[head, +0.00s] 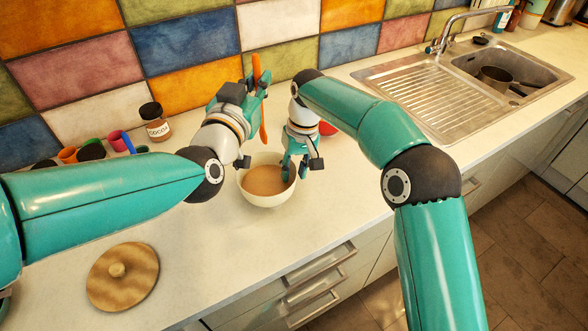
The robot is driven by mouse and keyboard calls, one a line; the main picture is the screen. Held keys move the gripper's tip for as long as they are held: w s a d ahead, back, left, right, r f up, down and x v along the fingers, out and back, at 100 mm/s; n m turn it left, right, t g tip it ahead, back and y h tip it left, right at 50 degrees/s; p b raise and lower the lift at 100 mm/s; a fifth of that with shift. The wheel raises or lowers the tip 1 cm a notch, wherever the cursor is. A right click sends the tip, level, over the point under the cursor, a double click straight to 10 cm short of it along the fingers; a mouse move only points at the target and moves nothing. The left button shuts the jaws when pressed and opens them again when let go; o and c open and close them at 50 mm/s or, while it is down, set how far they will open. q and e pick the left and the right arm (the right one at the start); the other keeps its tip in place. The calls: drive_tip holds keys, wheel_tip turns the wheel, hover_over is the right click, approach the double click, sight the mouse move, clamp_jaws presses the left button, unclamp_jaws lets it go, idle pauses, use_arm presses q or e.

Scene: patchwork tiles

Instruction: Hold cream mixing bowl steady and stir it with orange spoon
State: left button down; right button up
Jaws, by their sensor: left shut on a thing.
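The cream mixing bowl (266,197) stands upright on the counter near its front edge, with a light brown mixture (266,180) in it. My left gripper (262,97) is shut on the orange spoon (257,68). It holds the spoon nearly upright, its lower end showing just above the bowl's far rim in the picture. My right gripper (295,172) points down at the bowl's right rim. Its fingers are apart, one over the inside and one outside the rim; whether they touch the bowl I cannot tell.
A cocoa jar (156,125) and several coloured cups (117,141) stand by the tiled wall. A round wooden lid (122,275) lies at the front left. A red thing (327,128) is partly hidden behind my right arm. The sink (470,85) holds a pot (494,77).

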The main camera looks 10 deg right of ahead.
clamp_jaws()
idle(0.7)
drive_tip(key=shift+c, duration=1.1)
unclamp_jaws()
clamp_jaws()
